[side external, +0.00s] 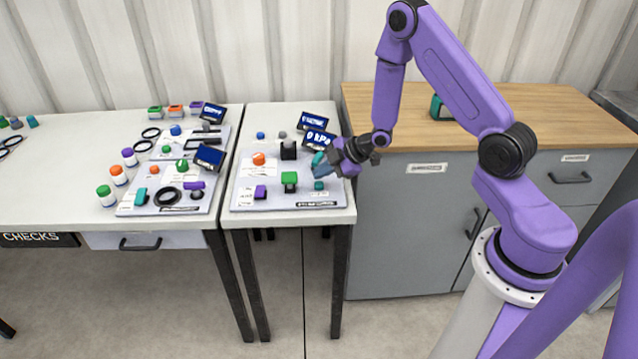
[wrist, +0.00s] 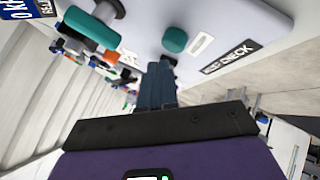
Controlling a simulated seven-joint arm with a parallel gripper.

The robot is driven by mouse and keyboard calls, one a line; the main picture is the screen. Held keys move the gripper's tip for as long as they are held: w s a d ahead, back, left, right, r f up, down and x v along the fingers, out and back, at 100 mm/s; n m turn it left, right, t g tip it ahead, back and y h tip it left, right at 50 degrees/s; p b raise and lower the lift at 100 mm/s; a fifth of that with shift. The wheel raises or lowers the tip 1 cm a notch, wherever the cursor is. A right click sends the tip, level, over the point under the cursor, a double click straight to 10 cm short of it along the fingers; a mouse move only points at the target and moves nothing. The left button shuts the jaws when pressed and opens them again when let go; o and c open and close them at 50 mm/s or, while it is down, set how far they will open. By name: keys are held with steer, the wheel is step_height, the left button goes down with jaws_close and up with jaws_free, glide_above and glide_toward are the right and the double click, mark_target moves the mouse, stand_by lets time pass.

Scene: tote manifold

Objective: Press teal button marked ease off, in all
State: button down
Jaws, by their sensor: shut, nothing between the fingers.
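My gripper (side external: 322,170) is shut and empty, low over the right end of the grey panel on the middle table. In the wrist view its dark blue fingers (wrist: 158,85) point at the panel. A small rounded teal button (wrist: 175,40) lies just beyond the fingertips, with a small gap in the picture; contact cannot be told. It also shows below the gripper in the side view (side external: 319,185). A white label (wrist: 201,44) sits beside it, too small to read. A longer teal handle (wrist: 92,28) is further left, also seen behind the gripper (side external: 318,158).
The panel (side external: 270,206) also holds a green block (side external: 289,181), a purple block (side external: 260,191), an orange knob (side external: 258,158) and a black block (side external: 288,150). Tilted blue displays (side external: 318,140) stand behind. A wooden-topped cabinet (side external: 430,125) stands to the right.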

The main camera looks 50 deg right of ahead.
mark_target(322, 184)
steer(key=shift+r, duration=2.5)
